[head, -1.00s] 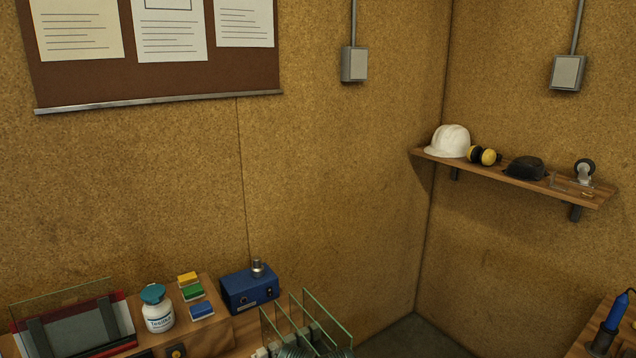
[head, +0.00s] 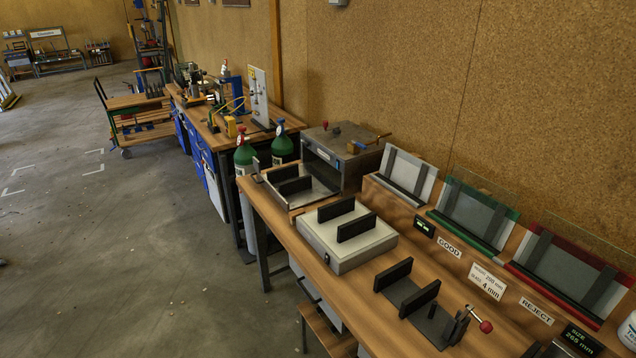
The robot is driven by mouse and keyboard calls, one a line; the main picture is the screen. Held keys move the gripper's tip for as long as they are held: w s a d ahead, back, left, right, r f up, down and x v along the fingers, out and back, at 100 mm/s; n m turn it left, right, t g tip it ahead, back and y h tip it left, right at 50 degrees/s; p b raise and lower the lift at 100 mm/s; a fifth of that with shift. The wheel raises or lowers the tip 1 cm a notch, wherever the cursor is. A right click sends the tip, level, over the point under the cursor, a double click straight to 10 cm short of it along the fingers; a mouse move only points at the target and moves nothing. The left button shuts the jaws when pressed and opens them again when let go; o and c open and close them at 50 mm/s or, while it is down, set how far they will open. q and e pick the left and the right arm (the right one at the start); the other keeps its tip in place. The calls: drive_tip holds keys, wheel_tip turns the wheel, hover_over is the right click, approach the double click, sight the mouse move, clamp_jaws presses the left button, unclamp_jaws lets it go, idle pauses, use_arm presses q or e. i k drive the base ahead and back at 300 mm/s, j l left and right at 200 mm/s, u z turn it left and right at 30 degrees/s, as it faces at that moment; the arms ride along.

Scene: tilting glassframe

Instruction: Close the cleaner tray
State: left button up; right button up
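The cleaner (head: 345,150) is a grey metal box with a red knob on top. It stands at the far end of the wooden bench, near the wall. Its tray (head: 316,196) is pulled out from the front, toward the left edge of the bench. Two black upright holders (head: 292,185) stand on the tray, and I see no glass in them. Neither of my grippers is in view.
A white scale-like box (head: 345,245) with black holders sits just nearer than the tray. Green gas bottles (head: 245,155) stand beyond it. Racks marked GOOD and REJECT line the wall side. Open floor (head: 130,250) lies left of the bench.

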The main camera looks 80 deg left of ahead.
sight(295, 186)
drive_tip(key=u, duration=3.2)
drive_tip(key=i+j+z, duration=0.8)
drive_tip(key=i+j, duration=0.15)
drive_tip(key=j, duration=0.2)
drive_tip(key=i+j+z, duration=0.25)
drive_tip(key=j, duration=0.2)
